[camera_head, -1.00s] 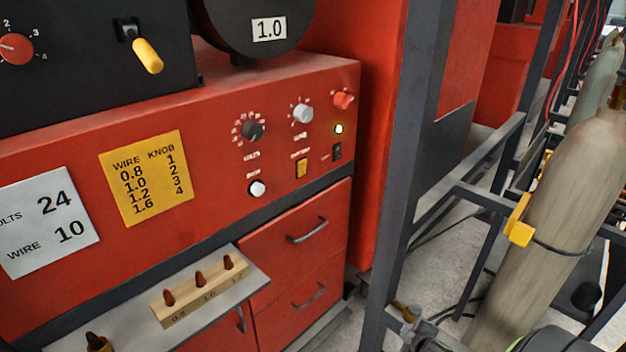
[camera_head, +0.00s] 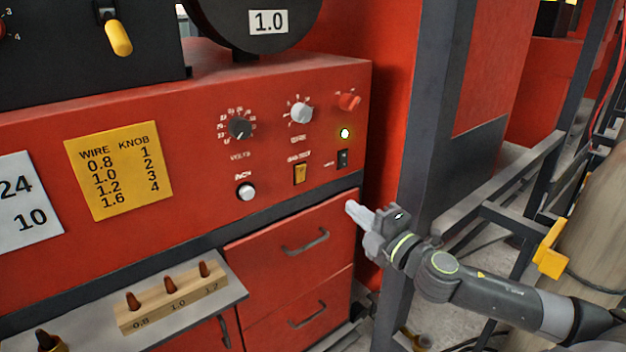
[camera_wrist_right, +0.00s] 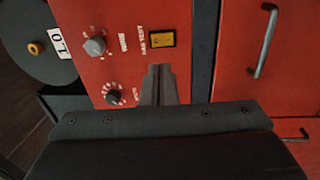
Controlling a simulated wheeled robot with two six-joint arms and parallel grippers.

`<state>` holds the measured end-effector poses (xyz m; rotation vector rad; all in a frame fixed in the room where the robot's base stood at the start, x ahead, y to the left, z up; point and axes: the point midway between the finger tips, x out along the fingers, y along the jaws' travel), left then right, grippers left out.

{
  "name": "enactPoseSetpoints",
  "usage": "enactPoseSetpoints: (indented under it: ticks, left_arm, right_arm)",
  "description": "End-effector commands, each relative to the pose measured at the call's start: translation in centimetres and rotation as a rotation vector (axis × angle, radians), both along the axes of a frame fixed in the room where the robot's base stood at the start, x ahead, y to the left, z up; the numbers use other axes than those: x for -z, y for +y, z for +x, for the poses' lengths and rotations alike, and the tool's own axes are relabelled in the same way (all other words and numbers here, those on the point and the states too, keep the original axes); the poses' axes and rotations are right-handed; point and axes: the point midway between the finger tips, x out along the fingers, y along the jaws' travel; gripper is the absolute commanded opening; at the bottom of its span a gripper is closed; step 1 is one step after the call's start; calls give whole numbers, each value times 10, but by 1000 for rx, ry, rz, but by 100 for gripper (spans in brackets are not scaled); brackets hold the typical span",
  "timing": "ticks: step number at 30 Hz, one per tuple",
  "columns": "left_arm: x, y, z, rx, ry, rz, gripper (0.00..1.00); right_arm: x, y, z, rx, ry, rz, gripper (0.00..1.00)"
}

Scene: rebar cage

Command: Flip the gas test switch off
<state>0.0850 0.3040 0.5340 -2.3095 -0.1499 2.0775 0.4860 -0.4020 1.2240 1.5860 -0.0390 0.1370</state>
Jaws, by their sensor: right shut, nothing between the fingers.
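The gas test switch is a small yellow-orange rocker (camera_head: 299,174) on the red machine panel, under a white label. In the right wrist view the yellow switch (camera_wrist_right: 162,39) sits beside the words GAS TEST, just beyond my fingertips. Which way the rocker is tipped is too small to tell. My right gripper (camera_head: 352,207) is shut and empty, to the right of and lower than the switch in the head view, apart from it. Its closed fingers (camera_wrist_right: 159,72) point toward the switch in the wrist view. My left gripper is not in view.
A black volts knob (camera_head: 239,128), a grey knob (camera_head: 301,112), a red knob (camera_head: 349,101), a white button (camera_head: 246,192) and a black power switch (camera_head: 342,159) surround the switch. Drawers (camera_head: 291,228) lie below. A dark metal post (camera_head: 432,130) stands at right.

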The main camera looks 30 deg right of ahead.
Motion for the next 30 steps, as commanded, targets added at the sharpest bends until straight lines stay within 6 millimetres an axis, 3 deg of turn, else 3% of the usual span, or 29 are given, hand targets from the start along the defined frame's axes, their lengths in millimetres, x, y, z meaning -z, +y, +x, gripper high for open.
enactPoseSetpoints:
  ticks: [16, 30]
  left_arm:
    - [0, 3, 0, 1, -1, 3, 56]
    - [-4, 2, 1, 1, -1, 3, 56]
  right_arm:
    - [-6, 6, 0, -14, -12, -10, 0]
    - [-12, 9, 40, -13, -14, -7, 0]
